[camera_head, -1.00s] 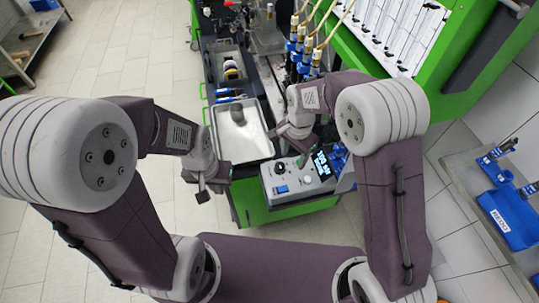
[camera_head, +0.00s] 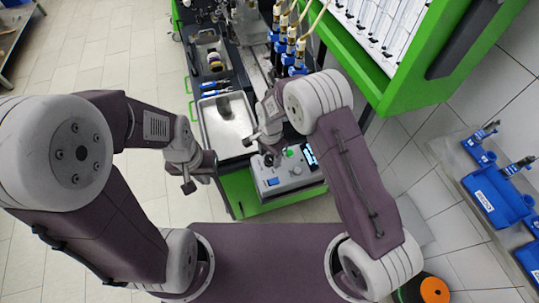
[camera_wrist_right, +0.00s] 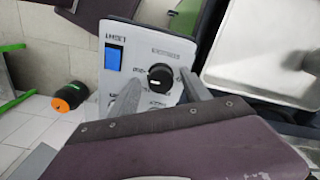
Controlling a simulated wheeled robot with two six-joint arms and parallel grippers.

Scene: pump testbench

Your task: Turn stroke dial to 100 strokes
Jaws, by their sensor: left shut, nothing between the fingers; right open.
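The grey control box (camera_head: 290,181) stands at the front end of the bench. In the right wrist view its panel (camera_wrist_right: 132,45) carries a round black dial (camera_wrist_right: 160,77) with a white pointer mark, beside a blue switch (camera_wrist_right: 114,57). The labels around the dial are partly hidden and too blurred to read. My right gripper (camera_wrist_right: 160,84) is open, one finger on each side of the dial in that view; I cannot tell whether they touch it. In the head view my right gripper (camera_head: 265,147) is over the box's back left part. My left gripper (camera_head: 197,182) is shut and empty, left of the box.
A metal tray (camera_head: 226,125) lies behind the box, with blue-handled tools (camera_head: 214,89) beyond it. A green button (camera_head: 290,153) and a partly covered display (camera_head: 309,155) are on the box. A green-framed cabinet (camera_head: 395,85) rises at right.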

